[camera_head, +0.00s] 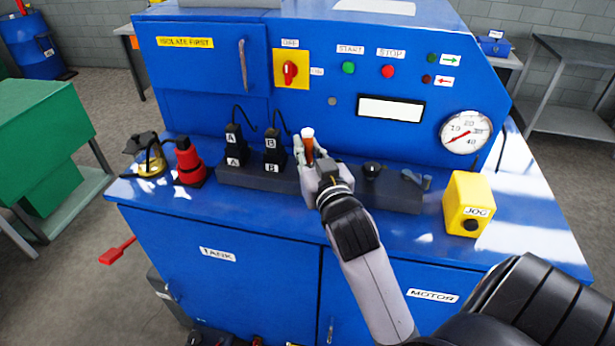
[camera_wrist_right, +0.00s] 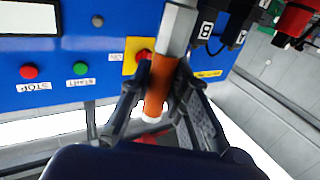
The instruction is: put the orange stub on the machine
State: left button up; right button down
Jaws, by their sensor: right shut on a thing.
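The orange stub (camera_head: 307,143) has a white end and stands about upright in my right gripper (camera_head: 308,158). In the right wrist view the stub (camera_wrist_right: 160,84) is between the two dark fingers (camera_wrist_right: 155,92), with a grey faceted part (camera_wrist_right: 181,28) at its other end. My right gripper is shut on it, over the dark block on the ledge of the blue machine (camera_head: 250,232), right of the plug marked B (camera_head: 272,147). The gripper hides the block there, so I cannot tell whether the stub touches it. My left gripper is not in view.
The dark block (camera_head: 235,175) also carries the plug marked A (camera_head: 234,140) and a black round fitting (camera_head: 372,168). A red fitting (camera_head: 189,163) stands left of it. A yellow JOG box (camera_head: 468,204) stands at the right. A gauge (camera_head: 466,132) is on the panel.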

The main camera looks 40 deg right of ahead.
jog(key=shift+f, duration=3.5)
jog(key=shift+f, duration=0.15)
jog(key=c, duration=1.5)
grip_release()
